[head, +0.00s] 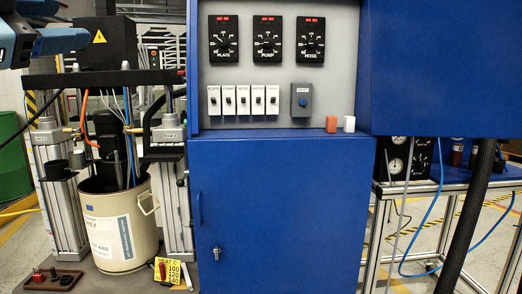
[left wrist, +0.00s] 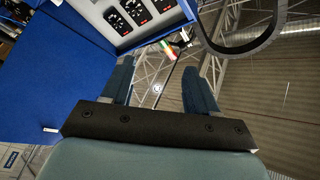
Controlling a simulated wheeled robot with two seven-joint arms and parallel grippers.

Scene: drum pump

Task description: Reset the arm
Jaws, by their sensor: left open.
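My left gripper (head: 70,22) is at the upper left of the head view, high in front of the drum pump's black crossbar. In the left wrist view its two blue-grey fingers (left wrist: 160,82) stand apart with nothing between them. The gripper is open and touches nothing that I can see. The wrist view looks past the fingers to the ceiling trusses and the tilted control panel (left wrist: 128,14). My right gripper is in neither view.
The blue cabinet (head: 280,220) carries the control panel (head: 345,75) with dials and switches. A red block (head: 331,124) and a white block (head: 349,124) sit on its ledge. The drum (head: 118,230) stands under the pump at left. A black hose (head: 471,210) hangs at right.

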